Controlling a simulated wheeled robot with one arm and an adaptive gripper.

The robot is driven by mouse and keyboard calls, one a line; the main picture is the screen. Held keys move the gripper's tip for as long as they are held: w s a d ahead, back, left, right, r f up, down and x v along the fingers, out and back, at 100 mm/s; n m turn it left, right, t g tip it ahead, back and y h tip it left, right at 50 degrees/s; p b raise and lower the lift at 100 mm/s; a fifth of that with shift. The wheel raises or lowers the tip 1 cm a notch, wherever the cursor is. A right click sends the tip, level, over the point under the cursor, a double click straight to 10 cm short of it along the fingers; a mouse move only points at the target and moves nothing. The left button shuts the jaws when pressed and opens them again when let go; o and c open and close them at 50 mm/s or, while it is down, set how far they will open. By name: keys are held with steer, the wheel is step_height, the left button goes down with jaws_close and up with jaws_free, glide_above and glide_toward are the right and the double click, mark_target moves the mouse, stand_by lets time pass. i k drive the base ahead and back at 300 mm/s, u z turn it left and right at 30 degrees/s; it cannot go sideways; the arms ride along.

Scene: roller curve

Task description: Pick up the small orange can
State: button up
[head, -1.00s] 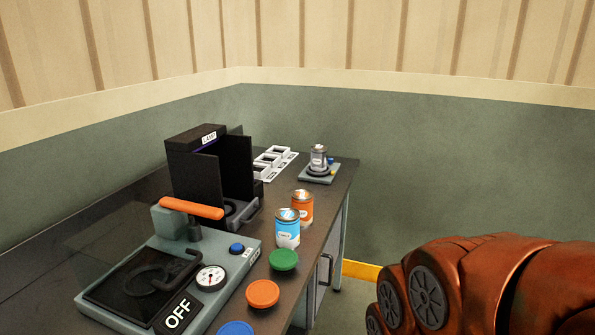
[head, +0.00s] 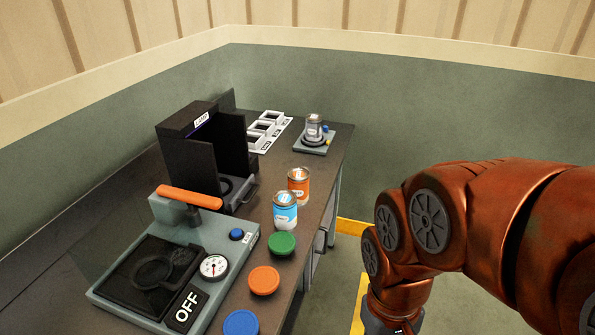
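The small orange can (head: 299,186) stands upright on the dark bench, behind a blue and white can (head: 285,211) that slightly overlaps it in the picture. It has a white label and a metal top. My orange arm fills the right side of the head view and bends down past the bench's right side. My gripper is outside the picture.
A press with an orange handle (head: 190,196) and OFF sign, and a black box (head: 188,138), stand left of the cans. Green (head: 282,243), orange (head: 264,280) and blue (head: 241,322) discs lie in front. A grey can (head: 313,125) stands on a plate (head: 327,141) at the back.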

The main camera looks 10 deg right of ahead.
mark_target(299, 177)
steer(key=z, duration=1.4)
steer(key=i, duration=1.8)
steer(key=u, duration=4.05)
